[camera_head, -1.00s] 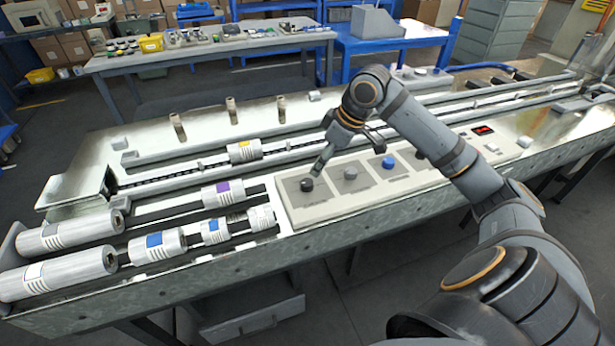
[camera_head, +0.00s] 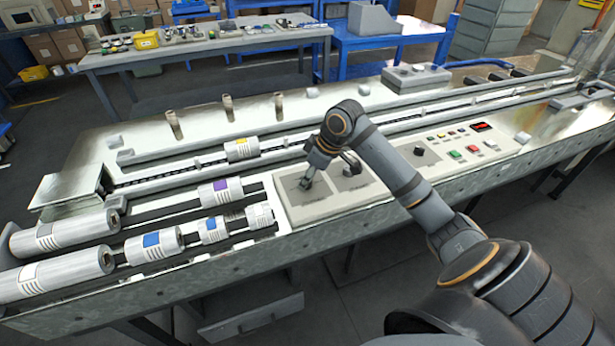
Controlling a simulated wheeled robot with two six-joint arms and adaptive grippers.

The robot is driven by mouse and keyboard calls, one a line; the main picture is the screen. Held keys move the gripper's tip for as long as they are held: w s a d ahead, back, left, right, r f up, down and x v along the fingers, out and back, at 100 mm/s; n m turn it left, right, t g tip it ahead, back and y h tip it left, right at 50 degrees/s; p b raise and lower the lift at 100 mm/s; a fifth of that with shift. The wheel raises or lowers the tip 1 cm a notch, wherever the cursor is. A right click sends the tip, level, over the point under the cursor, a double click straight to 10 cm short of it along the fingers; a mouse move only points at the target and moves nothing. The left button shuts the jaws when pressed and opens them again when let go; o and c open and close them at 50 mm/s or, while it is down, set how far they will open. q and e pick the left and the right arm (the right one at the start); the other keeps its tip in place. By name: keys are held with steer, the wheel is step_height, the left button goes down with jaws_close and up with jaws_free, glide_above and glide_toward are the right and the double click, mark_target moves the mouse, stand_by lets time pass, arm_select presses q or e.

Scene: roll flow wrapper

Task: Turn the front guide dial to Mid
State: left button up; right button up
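The control panel (camera_head: 335,207) is a pale plate on the machine's front, with a row of round dials. My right gripper (camera_head: 307,180) reaches down over the leftmost dial, and its fingertips are at or right against that dial. The dial is mostly hidden by them, so its pointer setting cannot be read. The finger gap is too small to make out. A black knob (camera_head: 419,152) shows farther right, beyond my forearm. The panel's labels are too small to read. My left gripper is not in view.
Rolls with white wrap, such as one with a purple patch (camera_head: 220,190), lie left of the panel. A green button (camera_head: 455,155) and a red button (camera_head: 472,149) are on the right, below a red display (camera_head: 482,127). Three upright posts stand behind the rail.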

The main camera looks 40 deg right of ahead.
steer(key=c, duration=0.6)
steer(key=shift+o, duration=0.2)
steer(key=shift+r+p, duration=0.15)
steer(key=shift+p, duration=0.45)
steer(key=m+h+p, duration=0.1)
steer(key=m+p, duration=0.3)
steer(key=p, duration=0.2)
steer(key=m+h+p, duration=0.2)
steer(key=m+p, duration=0.3)
steer(key=p, duration=0.2)
steer(key=m+h+p, duration=0.2)
steer(key=m+p, duration=0.2)
steer(key=p, duration=0.3)
steer(key=shift+a+r+m, duration=0.15)
steer(key=shift+a+m, duration=0.25)
steer(key=shift+w+m+g+p, duration=0.1)
steer(key=shift+m+g+p, duration=0.3)
steer(key=shift+m+p, duration=0.5)
steer(key=m+h+p, duration=0.1)
steer(key=m, duration=0.1)
steer(key=shift+m+g, duration=0.4)
steer(key=shift+w+f+m+g+h, duration=0.1)
steer(key=shift+m+g+h, duration=0.1)
steer(key=shift+m, duration=0.4)
steer(key=shift+w+f+m+g+h, duration=0.1)
steer(key=shift+m+g, duration=0.1)
steer(key=shift+m, duration=0.4)
steer(key=shift+m+g, duration=0.6)
steer(key=shift+m, duration=0.8)
